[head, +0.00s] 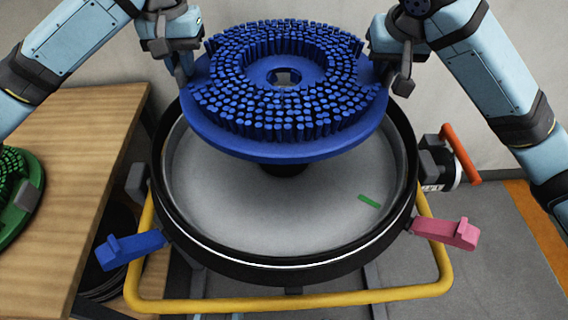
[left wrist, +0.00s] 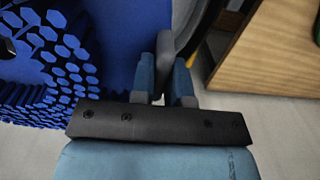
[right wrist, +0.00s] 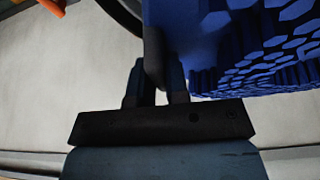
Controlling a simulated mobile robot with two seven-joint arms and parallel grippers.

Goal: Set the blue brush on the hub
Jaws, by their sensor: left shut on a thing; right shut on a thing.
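The blue brush (head: 290,140) is a round disc with bristles facing up and a hole in its middle. It is held above the round black-rimmed tank (head: 230,255). My left gripper (head: 187,75) is shut on a grey grip at the brush's left edge; the grip also shows in the left wrist view (left wrist: 165,55). My right gripper (head: 392,72) is shut on the brush's right edge grip, and its fingers show in the right wrist view (right wrist: 155,85). The dark hub (head: 285,170) shows partly beneath the brush; most of it is hidden. I cannot tell the gap between them.
A wooden table (head: 85,180) at the left carries a green brush (head: 20,205). A yellow bar (head: 300,300) runs round the tank's front. A blue lever (head: 130,248) and a pink lever (head: 445,232) stick out from the rim. An orange handle (head: 461,152) stands at the right.

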